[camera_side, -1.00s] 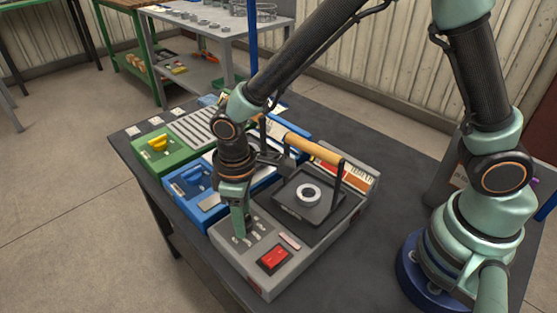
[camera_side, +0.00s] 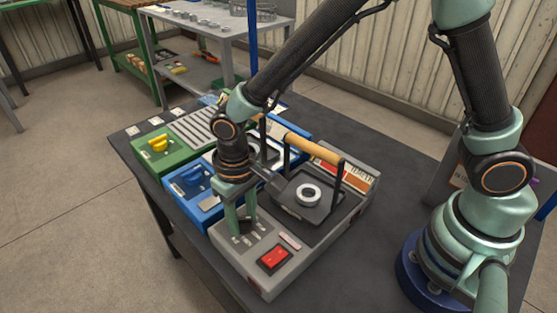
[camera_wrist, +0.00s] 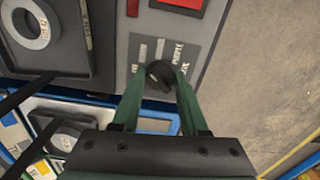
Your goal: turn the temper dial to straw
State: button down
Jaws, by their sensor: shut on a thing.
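The temper dial is a small black knob (camera_wrist: 160,74) on the grey furnace panel (camera_wrist: 205,48). Pale label marks stand around it; one seems to read "PURPLE", the others are blurred or partly hidden. My gripper (camera_wrist: 157,92) points down at the panel, with one green finger on each side of the knob, shut on it. In the side view my gripper (camera_side: 243,226) stands over the grey unit, and the dark knob (camera_side: 247,222) shows between its fingers. Which mark the knob points to, I cannot tell.
A red rocker switch (camera_side: 273,258) sits close in front of the dial. A black plate with a metal ring (camera_side: 308,194) and a raised wooden handle (camera_side: 313,147) stand behind. Blue (camera_side: 187,185) and green (camera_side: 158,148) units lie to the left.

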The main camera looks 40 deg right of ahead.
aim_at(243, 218)
dwell(0.4)
jog(key=shift+c, duration=2.1)
grip_release()
notch_tip(243, 218, up, 12)
jog(key=shift+r, duration=0.1)
jog(key=s+d+r+t, duration=0.2)
jog(key=d+r, duration=0.1)
jog(key=d, duration=0.7)
jog(key=s+d+r+m+t, duration=0.1)
jog(key=s+d+r+t, duration=0.1)
jog(key=d, duration=0.9)
notch_tip(243, 218, up, 2)
jog(key=shift+s+d+r+t, duration=0.15)
jog(key=shift+s+d+t, duration=0.1)
jog(key=shift+t, duration=0.55)
